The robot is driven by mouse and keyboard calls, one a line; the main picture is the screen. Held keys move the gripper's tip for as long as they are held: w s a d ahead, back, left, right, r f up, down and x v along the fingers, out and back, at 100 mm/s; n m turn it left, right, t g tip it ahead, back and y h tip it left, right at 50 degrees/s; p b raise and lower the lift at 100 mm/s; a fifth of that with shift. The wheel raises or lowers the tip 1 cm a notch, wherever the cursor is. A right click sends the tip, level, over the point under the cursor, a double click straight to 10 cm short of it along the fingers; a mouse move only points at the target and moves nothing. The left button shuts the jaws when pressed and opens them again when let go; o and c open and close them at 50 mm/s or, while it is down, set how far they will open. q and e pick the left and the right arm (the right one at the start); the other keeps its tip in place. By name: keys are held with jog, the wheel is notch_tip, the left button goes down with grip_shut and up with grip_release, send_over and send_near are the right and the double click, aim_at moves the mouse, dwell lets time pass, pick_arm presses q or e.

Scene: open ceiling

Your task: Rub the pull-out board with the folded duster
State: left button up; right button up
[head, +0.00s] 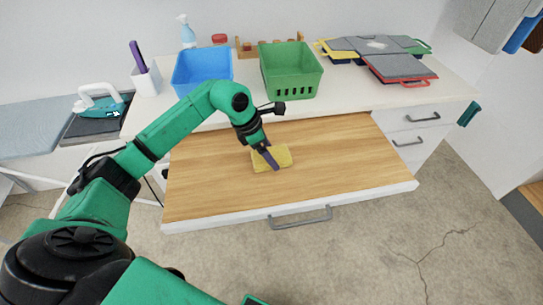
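The pull-out board (345,170) is a wooden surface in a white frame, drawn out below the white counter, with a grey handle on its front. The folded duster (284,154) is yellow and lies on the board, left of its middle. My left gripper (271,160) points down at the duster, and its fingertips overlap the duster in the head view. Its fingers look close together, but whether they grip the cloth cannot be told. My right gripper is not in view; only a small green part shows at the bottom edge.
A blue bin (203,68) and a green bin (290,70) stand on the counter behind the board. A white cup (147,80) stands at left. Folded grey items (400,66) lie at right. A teal iron (98,104) rests beside the counter. The board's right half is clear.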

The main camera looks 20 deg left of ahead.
pick_arm(q)
notch_tip(320, 180, up, 2)
jog(key=shift+w+d+p, duration=0.1)
jog(key=shift+d+p, duration=0.05)
jog(key=shift+p, duration=0.25)
notch_tip(320, 180, up, 2)
jog(key=shift+r+p, duration=0.15)
jog(key=shift+p, duration=0.5)
jog(key=shift+r, duration=0.45)
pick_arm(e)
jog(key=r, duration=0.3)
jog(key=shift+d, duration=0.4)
